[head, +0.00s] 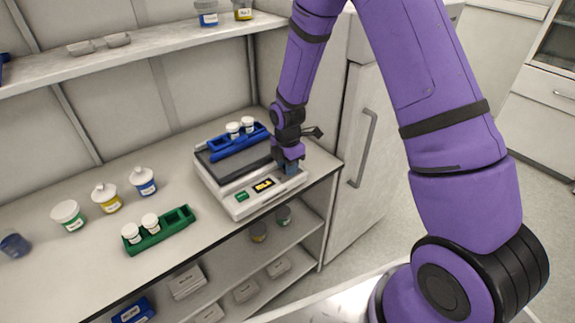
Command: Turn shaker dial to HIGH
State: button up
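The shaker (237,199) is a white box with a dark top plate, standing near the right end of the counter. Its front panel has a green button (242,196) and a small display with yellow characters (263,185). A blue rack (237,142) with two white-capped vials sits on top of it. My gripper (290,168) reaches down at the right part of the front panel. The dial is not clearly visible; my gripper covers that area. I cannot tell whether the fingers touch or grip it.
A green rack (160,232) with two white-capped vials stands left of the shaker. Several jars, including a green-labelled one (68,215), stand further left. A shelf (130,50) runs above the counter. A tall white cabinet with a handle (363,148) is close on the right.

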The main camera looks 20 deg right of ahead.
jog(key=shift+c, duration=0.4)
jog(key=shift+m, duration=0.3)
jog(key=m, duration=0.2)
jog(key=shift+m, duration=0.4)
jog(key=m, duration=0.8)
jog(key=shift+m, duration=1.9)
jog(key=o, duration=0.6)
